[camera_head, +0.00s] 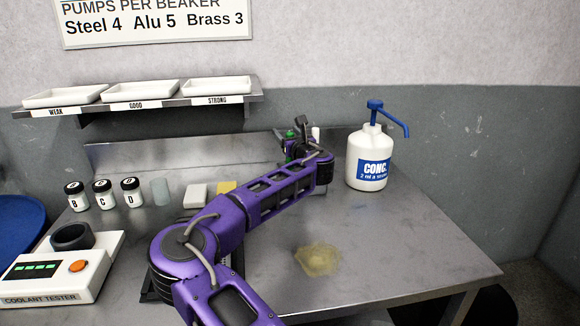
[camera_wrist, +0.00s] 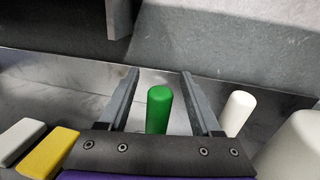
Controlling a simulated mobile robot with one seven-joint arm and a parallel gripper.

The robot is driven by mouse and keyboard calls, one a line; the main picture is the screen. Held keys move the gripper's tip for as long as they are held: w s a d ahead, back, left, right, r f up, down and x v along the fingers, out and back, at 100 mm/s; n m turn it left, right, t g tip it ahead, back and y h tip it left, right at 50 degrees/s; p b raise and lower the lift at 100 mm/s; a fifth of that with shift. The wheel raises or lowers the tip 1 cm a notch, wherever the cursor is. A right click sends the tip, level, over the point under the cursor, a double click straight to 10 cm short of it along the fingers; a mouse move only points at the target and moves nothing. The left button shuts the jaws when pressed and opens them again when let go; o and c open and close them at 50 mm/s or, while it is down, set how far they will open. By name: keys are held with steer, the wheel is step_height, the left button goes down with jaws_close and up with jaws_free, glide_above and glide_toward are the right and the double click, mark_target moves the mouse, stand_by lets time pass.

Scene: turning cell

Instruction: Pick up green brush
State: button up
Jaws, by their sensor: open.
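The green brush shows in the wrist view as an upright green rounded handle (camera_wrist: 159,108) between the two fingers of my gripper (camera_wrist: 160,85). The fingers stand open on either side of it, with a gap visible on both sides. The lower part of the brush is hidden behind the gripper body. In the head view my gripper (camera_head: 299,142) is at the back of the table, and a small bit of green (camera_head: 290,134) shows beside it. The rest of the brush is hidden there by my arm.
A white upright cylinder (camera_wrist: 238,112) stands just right of the fingers. The white CONC. pump bottle (camera_head: 368,160) is further right. A yellow block (camera_wrist: 57,150) and a white block (camera_wrist: 20,140) lie left. A shelf (camera_head: 140,104) overhangs the back left. A yellowish puddle (camera_head: 318,260) marks the table.

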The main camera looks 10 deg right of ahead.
steer(key=shift+w+a, duration=0.1)
steer(key=shift+w, duration=0.2)
jaws_close()
stand_by(1.2)
